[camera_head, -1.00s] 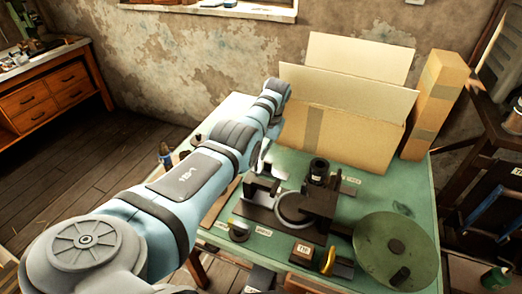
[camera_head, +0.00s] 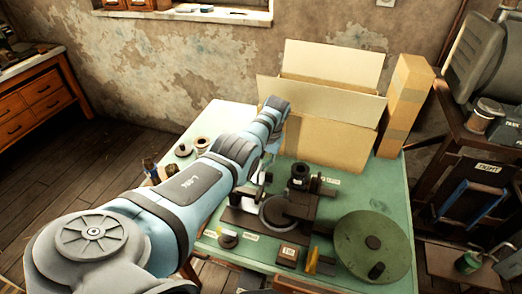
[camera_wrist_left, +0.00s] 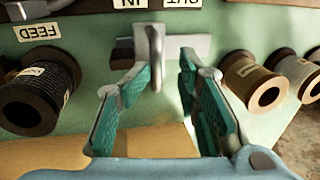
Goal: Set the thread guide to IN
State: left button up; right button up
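In the left wrist view, the thread guide is a grey metal lever (camera_wrist_left: 154,58) standing up from a pale plate (camera_wrist_left: 188,46). An IN label (camera_wrist_left: 130,3) and an OUT label (camera_wrist_left: 183,3) lie behind it, upside down in this view. The lever stands between the two labels. My left gripper (camera_wrist_left: 164,80) is open, with its teal-padded fingers on either side of the lever; the lever is nearer the left finger, and I cannot tell whether they touch. In the head view my left arm (camera_head: 195,185) reaches over the green table and largely hides the guide. My right gripper is not in view.
The press (camera_head: 275,210), a round green handwheel (camera_head: 372,255) and cardboard boxes (camera_head: 325,120) stand on the table (camera_head: 220,112).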

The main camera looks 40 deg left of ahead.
pick_arm(q)
jog(key=shift+w+r, duration=0.1)
notch_tip(320, 180, up, 12)
jog(key=d, duration=0.2)
jog(key=shift+w+f, duration=0.25)
jog(key=shift+w, duration=0.15)
